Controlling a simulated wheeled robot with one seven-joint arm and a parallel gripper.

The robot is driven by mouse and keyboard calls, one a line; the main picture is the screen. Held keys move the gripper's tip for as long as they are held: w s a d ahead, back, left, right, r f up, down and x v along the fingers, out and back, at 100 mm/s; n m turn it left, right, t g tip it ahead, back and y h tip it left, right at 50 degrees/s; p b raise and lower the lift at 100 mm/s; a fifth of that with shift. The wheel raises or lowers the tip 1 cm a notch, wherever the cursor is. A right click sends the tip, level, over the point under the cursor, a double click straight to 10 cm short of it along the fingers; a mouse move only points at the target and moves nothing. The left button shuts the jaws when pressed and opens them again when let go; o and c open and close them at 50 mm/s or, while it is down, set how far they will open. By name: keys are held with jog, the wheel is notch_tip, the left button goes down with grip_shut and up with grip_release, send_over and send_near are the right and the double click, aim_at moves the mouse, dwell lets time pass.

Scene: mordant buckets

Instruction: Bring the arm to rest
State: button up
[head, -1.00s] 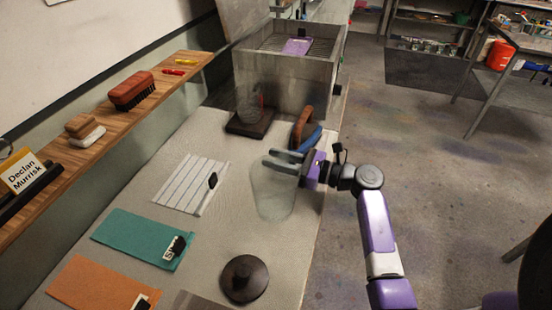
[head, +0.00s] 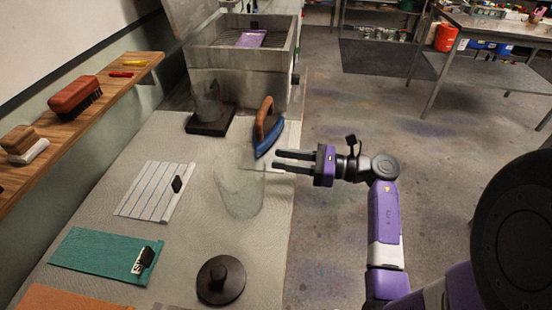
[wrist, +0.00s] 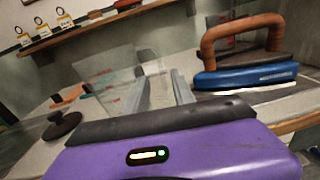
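My purple gripper (head: 275,161) extends from the right over the table's right edge. A clear, see-through container (head: 240,190) stands on the table just left of the fingertips. In the wrist view the clear container (wrist: 112,75) appears behind and left of the fingers. A blue iron with a brown handle (head: 267,130) stands just beyond the fingers, apart from them; it is at right in the wrist view (wrist: 245,76).
A grey metal basin (head: 240,62) is at the table's far end, with a clear beaker on a dark base (head: 210,122) before it. A striped white mat (head: 150,190), teal cloth (head: 95,256) and dark round lid (head: 221,280) lie nearer. Open floor (head: 350,110) is to the right.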

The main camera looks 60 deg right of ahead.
dwell(0.6)
jog(key=shift+d+r+m, duration=0.1)
jog(key=shift+d+m, duration=0.15)
jog(key=shift+m, duration=0.15)
notch_tip(320, 180, up, 10)
jog(key=d+m+t+h, duration=0.2)
jog(key=m+t+h, duration=0.3)
jog(key=m, duration=0.4)
jog(key=s+a+r+m+t+h, duration=0.1)
jog(key=s+a+m+h, duration=0.15)
jog(key=m+h, duration=0.4)
jog(key=s+a+r+m+h, duration=0.1)
jog(key=a+r+m+h, duration=0.2)
jog(key=m, duration=0.7)
jog(key=s+a+f+m+g+y, duration=0.3)
jog(key=s+a+f+m, duration=0.1)
jog(key=a, duration=0.4)
jog(key=s+a+f+m+g+y, duration=0.2)
jog(key=s+a+f+m+y, duration=0.1)
jog(key=a, duration=0.6)
jog(key=s+a+f+m+g+y, duration=0.3)
jog(key=s+a+f+m, duration=0.2)
jog(key=s+a+f, duration=0.2)
jog(key=shift+s+a+f+g, duration=0.3)
jog(key=shift+s+a, duration=0.4)
jog(key=shift+a, duration=0.1)
